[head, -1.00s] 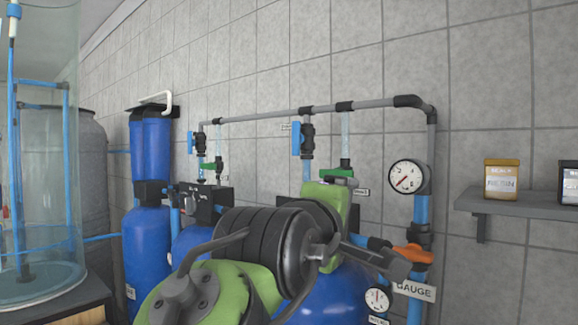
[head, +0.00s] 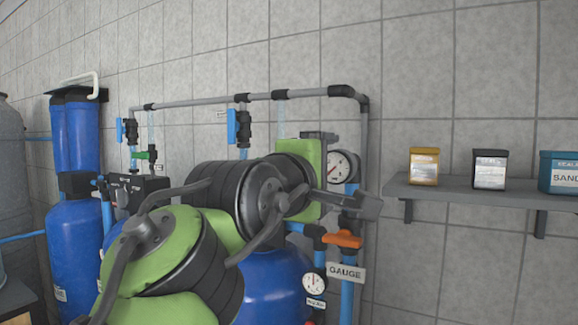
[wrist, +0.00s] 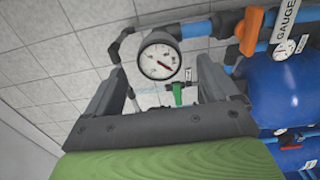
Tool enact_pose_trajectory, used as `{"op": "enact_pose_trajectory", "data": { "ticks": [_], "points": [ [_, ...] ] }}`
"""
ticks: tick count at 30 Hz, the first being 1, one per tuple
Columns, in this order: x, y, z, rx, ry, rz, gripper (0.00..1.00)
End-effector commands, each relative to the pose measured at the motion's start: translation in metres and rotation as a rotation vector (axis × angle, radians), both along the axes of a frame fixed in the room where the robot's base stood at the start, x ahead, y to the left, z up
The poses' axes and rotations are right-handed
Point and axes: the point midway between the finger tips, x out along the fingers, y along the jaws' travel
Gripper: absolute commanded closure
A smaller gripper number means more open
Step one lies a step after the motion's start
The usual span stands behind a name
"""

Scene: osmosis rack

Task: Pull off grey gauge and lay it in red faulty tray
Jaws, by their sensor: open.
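A round dial gauge (head: 342,166) with a white face and dark rim sits on the vertical pipe by the wall. A smaller white-faced gauge (head: 313,283) sits lower, beside the label reading GAUGE (head: 346,273). The smaller gauge (wrist: 291,46) shows at the right there. No red tray is visible.
An orange valve handle (head: 342,240) sits on the pipe just below my gripper. Blue tanks (head: 285,275) stand behind my arm. A grey shelf (head: 470,196) with several containers projects from the wall at the right. Bare wall lies below the shelf.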

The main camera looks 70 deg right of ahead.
Motion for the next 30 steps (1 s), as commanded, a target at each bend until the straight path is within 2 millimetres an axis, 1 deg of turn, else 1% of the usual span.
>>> {"op": "enact_pose_trajectory", "data": {
  "ticks": [1,6,10,14,30],
  "points": [
    [-0.002,-0.008,0.001,0.001,-0.001,-0.002,0.12],
    [-0.003,-0.031,0.003,0.002,0.0,0.0,0.12],
    [-0.004,-0.041,0.002,0.001,-0.001,0.0,0.12],
    [-0.004,-0.044,0.001,0.0,-0.001,0.0,0.12],
    [-0.004,-0.044,0.001,0.0,-0.001,0.001,0.12]
  ]
}}
